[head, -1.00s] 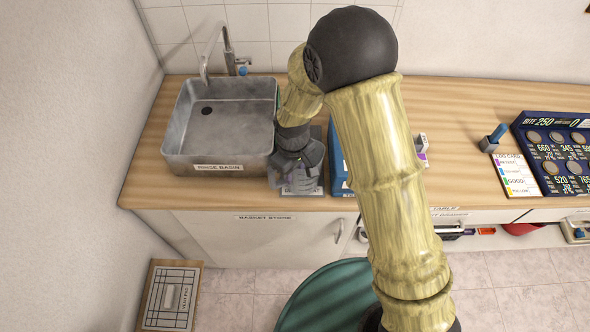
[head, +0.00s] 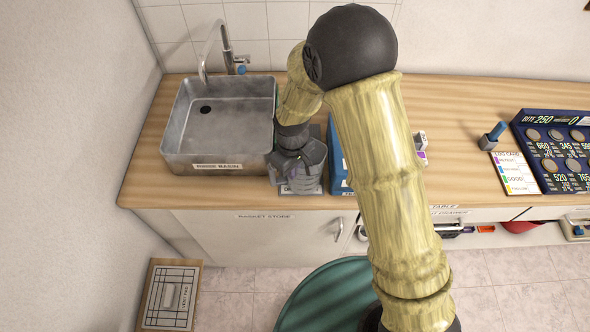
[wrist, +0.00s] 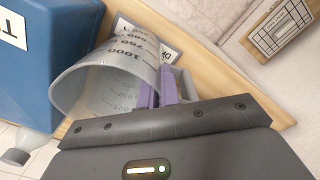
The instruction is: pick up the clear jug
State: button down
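The clear jug (wrist: 105,82), with dark volume marks, fills the left middle of the wrist view, its open mouth toward the camera. In the head view it is hard to make out, largely covered by my arm's end. My gripper (wrist: 158,90) has purple finger pads close together at the jug's right side, near its wall. I cannot tell whether the pads press on the jug or only straddle part of it. In the head view my gripper (head: 300,178) is low over the counter, right of the rinse basin.
The metal rinse basin (head: 225,120) with its tap stands close on the left. A blue box (head: 338,160) stands close on the right; a blue body (wrist: 45,55) also shows in the wrist view. A labelled card (wrist: 150,38) lies by the jug at the counter's front edge.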

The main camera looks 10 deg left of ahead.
jog(key=shift+r, duration=0.1)
notch_tip(320, 180, up, 10)
jog(key=shift+f+b, duration=0.1)
jog(key=shift+b, duration=0.95)
jog(key=shift+w, duration=0.1)
